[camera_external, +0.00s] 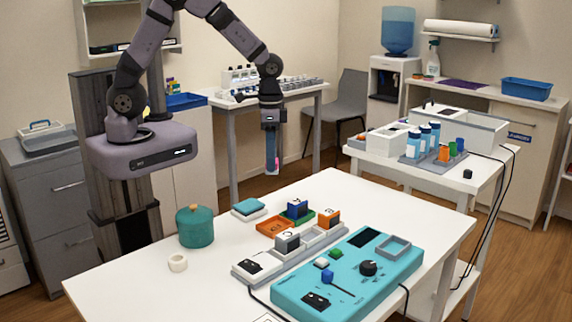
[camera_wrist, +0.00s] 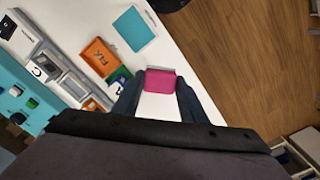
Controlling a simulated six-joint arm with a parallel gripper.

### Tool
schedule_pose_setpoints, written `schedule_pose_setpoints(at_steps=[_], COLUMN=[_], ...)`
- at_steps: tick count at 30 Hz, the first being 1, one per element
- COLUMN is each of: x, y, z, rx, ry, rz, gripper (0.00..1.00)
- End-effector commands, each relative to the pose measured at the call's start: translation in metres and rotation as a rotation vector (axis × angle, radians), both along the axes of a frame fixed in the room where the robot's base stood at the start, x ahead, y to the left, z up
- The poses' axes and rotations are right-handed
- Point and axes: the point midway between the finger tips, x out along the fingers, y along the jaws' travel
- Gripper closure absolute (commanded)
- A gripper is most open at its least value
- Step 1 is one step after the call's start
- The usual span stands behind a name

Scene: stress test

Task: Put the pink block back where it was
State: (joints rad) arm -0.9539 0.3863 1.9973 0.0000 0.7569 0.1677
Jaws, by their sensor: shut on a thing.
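The pink block (camera_wrist: 160,80) is held between the fingers of my gripper (camera_wrist: 158,98) in the wrist view. My gripper (camera_external: 271,165) hangs pointing down in the external view, in the air above and beyond the back of the white table. The block is not clearly made out there. An orange tray (camera_external: 268,228) lies empty on the table and also shows in the wrist view (camera_wrist: 99,55). A green tray (camera_external: 307,218) beside it holds a blue block (camera_external: 297,208).
A teal device (camera_external: 345,275) with a knob and switches fills the table's right front. A teal pot (camera_external: 195,227), a white ring (camera_external: 178,262) and a teal book (camera_external: 249,206) stand to the left. The table's front left is clear. Wooden floor (camera_wrist: 245,60) lies beyond the table edge.

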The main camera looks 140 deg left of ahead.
Motion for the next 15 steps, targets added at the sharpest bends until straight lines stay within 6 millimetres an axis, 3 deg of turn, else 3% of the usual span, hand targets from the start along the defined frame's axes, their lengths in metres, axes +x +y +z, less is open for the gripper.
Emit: schedule_pose_setpoints(at_steps=[5,15], x=[0.000,0.000], y=[-0.001,0.000], z=[-0.009,-0.054], rx=[-0.004,-0.003], ry=[0.003,0.001], rz=[-0.002,-0.001], gripper=[0.80,0.80])
